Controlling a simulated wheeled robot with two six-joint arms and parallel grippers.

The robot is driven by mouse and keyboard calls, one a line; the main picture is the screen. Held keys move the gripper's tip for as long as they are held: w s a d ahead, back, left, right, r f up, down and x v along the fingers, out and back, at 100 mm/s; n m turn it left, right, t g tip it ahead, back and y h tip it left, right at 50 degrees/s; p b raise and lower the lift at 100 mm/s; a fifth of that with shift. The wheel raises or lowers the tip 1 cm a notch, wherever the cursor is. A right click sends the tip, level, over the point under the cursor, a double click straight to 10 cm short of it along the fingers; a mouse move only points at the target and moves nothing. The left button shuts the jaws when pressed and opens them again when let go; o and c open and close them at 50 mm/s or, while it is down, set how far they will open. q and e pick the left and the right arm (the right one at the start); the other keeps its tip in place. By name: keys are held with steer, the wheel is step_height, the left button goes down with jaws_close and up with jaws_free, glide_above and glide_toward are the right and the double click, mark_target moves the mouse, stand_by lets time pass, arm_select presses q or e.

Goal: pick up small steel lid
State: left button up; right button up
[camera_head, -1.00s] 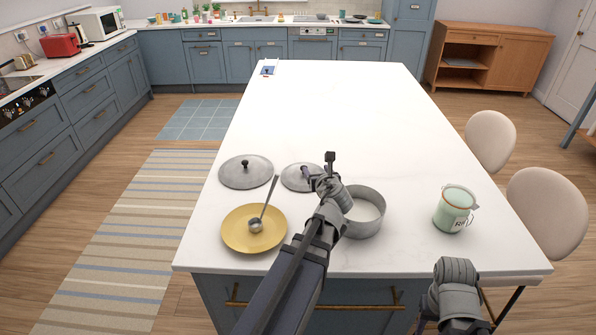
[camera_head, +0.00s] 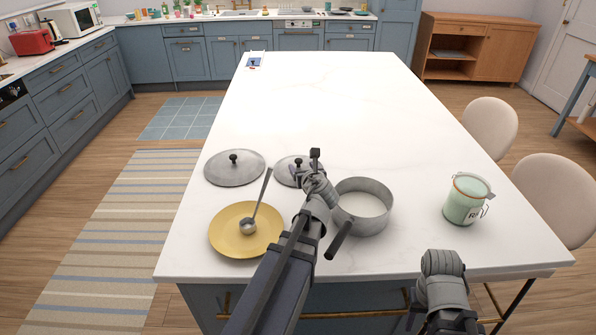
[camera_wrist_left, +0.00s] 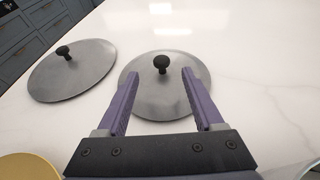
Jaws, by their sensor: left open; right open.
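The small steel lid (camera_head: 286,172) lies flat on the white island, partly hidden behind my left gripper (camera_head: 309,163) in the head view. In the left wrist view, the lid (camera_wrist_left: 160,104) is a grey disc with a black knob. My left gripper (camera_wrist_left: 159,76) is open and empty there, its purple fingers spread over the lid with the knob just beyond and between their tips. Whether they touch the lid is unclear. My right gripper (camera_head: 438,310) is low at the island's front edge, its fingertips hard to make out.
A larger steel lid (camera_head: 228,175) lies left of the small one. A yellow plate (camera_head: 228,240) with a ladle (camera_head: 261,198) sits in front. A steel pan (camera_head: 372,222) is right of my left arm, and a green canister (camera_head: 462,207) farther right. The island's far part is mostly clear.

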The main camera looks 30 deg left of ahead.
mark_target(299, 161)
arm_select(q)
steer(key=shift+b+x, duration=0.95)
steer(key=shift+x, duration=2.8)
steer(key=shift+w+d+r, duration=0.1)
steer(key=shift+w+r, duration=0.05)
steer(key=shift+r, duration=0.05)
jaws_close()
